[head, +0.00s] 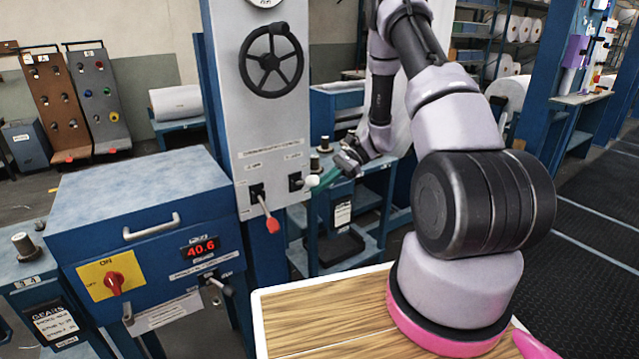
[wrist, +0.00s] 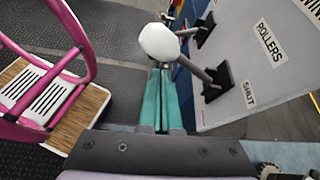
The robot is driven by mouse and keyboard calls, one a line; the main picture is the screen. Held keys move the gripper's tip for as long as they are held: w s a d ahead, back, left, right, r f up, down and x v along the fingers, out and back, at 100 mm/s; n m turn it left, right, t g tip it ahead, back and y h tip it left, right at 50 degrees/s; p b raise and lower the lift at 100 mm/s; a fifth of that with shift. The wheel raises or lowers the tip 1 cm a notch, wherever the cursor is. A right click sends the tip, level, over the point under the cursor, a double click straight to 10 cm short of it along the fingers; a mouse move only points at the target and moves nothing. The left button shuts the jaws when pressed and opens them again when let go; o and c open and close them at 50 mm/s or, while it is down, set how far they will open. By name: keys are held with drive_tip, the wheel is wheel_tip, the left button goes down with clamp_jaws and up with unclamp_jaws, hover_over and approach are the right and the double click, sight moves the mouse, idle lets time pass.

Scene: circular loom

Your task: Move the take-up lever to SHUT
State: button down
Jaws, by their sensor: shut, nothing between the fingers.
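Two levers stick out of the grey panel (head: 262,110). One has a white knob (head: 312,181) on a short rod from a black slot plate; the other has a red handle (head: 271,224) and points down and outward. I cannot read which one is labelled take-up. My gripper (head: 323,178) has teal fingers, shut and empty, just right of the white knob. In the wrist view the white knob (wrist: 160,41) is just beyond the closed fingertips (wrist: 161,72); I cannot tell whether they touch. Its black plate (wrist: 218,82) is beside a SHUT label (wrist: 249,94).
A black handwheel (head: 271,58) is above the levers. A blue cabinet (head: 140,205) with a red switch and a 40.6 display stands at left. Blue shelving (head: 345,235) is behind my gripper. A ROLLERS label (wrist: 269,45) is on the panel.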

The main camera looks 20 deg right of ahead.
drive_tip(key=w+d+r, duration=0.2)
drive_tip(key=d, duration=0.6)
drive_tip(key=shift+w+d+r, duration=0.15)
drive_tip(key=shift+w+d, duration=0.2)
